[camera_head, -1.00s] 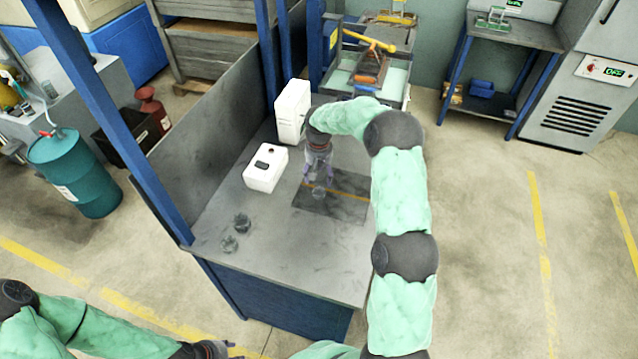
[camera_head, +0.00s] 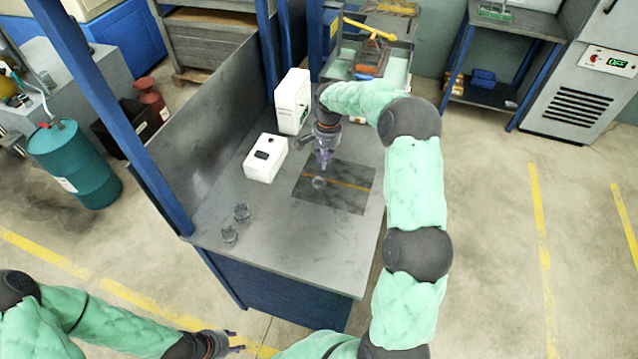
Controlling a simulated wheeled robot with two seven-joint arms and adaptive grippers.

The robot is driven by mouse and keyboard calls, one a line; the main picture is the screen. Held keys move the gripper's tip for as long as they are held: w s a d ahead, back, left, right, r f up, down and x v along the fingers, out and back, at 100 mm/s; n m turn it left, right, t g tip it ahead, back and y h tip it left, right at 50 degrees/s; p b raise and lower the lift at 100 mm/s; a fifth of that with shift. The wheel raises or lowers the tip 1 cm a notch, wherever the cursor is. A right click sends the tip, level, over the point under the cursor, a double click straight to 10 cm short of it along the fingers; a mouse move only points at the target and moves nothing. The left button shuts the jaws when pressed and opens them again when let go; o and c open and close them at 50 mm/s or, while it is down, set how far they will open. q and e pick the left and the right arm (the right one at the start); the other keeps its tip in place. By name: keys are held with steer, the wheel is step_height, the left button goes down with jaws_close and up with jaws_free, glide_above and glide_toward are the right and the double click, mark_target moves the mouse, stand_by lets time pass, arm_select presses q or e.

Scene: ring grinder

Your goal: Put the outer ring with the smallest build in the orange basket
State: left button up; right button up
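A small grey ring (camera_head: 319,183) lies on the dark mat (camera_head: 350,200) on the workbench. Two more dark grey rings, one farther back (camera_head: 241,212) and one nearer (camera_head: 229,234), lie on the bench's left front. My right gripper (camera_head: 324,165) points down just above and behind the ring on the mat, apart from it, with nothing visible in it. Its finger gap is too small to read. My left gripper (camera_head: 240,342) is low in front of the bench, its fingers too small to judge. No orange basket is clearly recognisable.
A blue post (camera_head: 110,120) rises at the bench's left. An orange-brown object (camera_head: 370,62) sits in equipment behind. The bench's front right is clear.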

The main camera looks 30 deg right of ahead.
steer(key=m, duration=0.5)
steer(key=m+b, duration=0.2)
steer(key=m, duration=0.2)
glide_above(321, 190)
steer(key=d, duration=0.2)
steer(key=shift+y, duration=0.3)
step_height(321, 190, down, 7)
steer(key=shift+a+r, duration=0.15)
steer(key=shift+r, duration=0.05)
steer(key=shift+a+f, duration=0.25)
steer(key=shift+f, duration=0.25)
steer(key=f, duration=0.2)
steer(key=a+f, duration=0.1)
steer(key=f, duration=0.1)
jaws_close()
